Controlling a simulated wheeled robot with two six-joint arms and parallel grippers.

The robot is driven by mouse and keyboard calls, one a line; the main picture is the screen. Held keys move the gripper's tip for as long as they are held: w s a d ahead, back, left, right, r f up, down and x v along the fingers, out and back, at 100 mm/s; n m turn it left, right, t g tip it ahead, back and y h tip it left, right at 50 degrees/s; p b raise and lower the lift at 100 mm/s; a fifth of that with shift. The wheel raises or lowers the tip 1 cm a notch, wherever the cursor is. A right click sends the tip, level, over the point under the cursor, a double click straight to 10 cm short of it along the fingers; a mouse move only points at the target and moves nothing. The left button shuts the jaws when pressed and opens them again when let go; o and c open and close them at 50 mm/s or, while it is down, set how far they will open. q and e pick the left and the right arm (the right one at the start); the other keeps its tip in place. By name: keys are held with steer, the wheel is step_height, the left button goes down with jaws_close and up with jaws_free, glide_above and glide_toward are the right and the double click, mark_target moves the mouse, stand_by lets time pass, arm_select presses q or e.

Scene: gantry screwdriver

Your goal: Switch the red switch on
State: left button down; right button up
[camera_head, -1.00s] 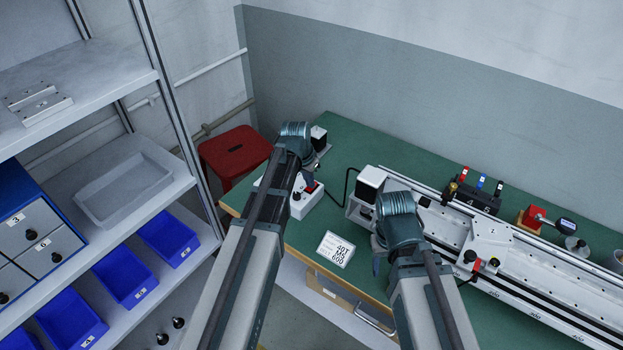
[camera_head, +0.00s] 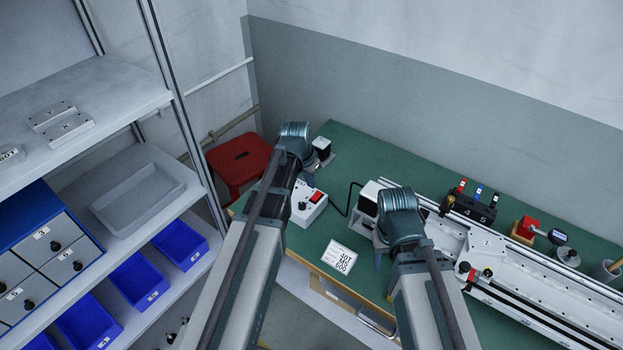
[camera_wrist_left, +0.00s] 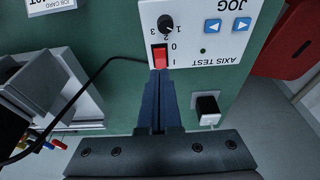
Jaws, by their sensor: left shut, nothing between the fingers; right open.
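The red switch (camera_head: 316,197) is on a white control box (camera_head: 300,215) at the left end of the green bench. In the left wrist view the red switch (camera_wrist_left: 159,57) sits beside the marks 0 and I, below a black knob (camera_wrist_left: 166,22). My left gripper (camera_head: 308,180) is over the box, partly hidden by its own arm. In the left wrist view the left gripper (camera_wrist_left: 160,76) is shut and empty, its tips at the I end of the switch; I cannot tell whether they touch. My right gripper (camera_head: 377,260) is open near the bench's front edge, mostly hidden.
A job card (camera_head: 339,257) lies right of the box. A black cable (camera_head: 341,207) runs from the box toward the gantry rail (camera_head: 510,262). A red stool (camera_head: 237,158) and shelves with blue bins (camera_head: 137,280) stand left. A black block (camera_wrist_left: 207,106) is beside the box.

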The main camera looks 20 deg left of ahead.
mark_target(319, 193)
arm_select(q)
steer(key=p+v, duration=0.5)
steer(key=v, duration=0.1)
steer(key=shift+s+r, duration=0.3)
arm_select(e)
step_height(319, 193, up, 6)
steer(key=shift+r, duration=0.2)
arm_select(q)
steer(key=shift+a, duration=0.1)
steer(key=shift+w+d+r+t, duration=0.1)
steer(key=shift+w+d+t, duration=0.05)
steer(key=shift+w, duration=0.2)
steer(key=shift+w+d+r+t, duration=0.1)
steer(key=shift+w+t, duration=0.05)
steer(key=shift+w, duration=0.2)
steer(key=shift+f, duration=0.1)
arm_select(e)
steer(key=shift+f, duration=0.1)
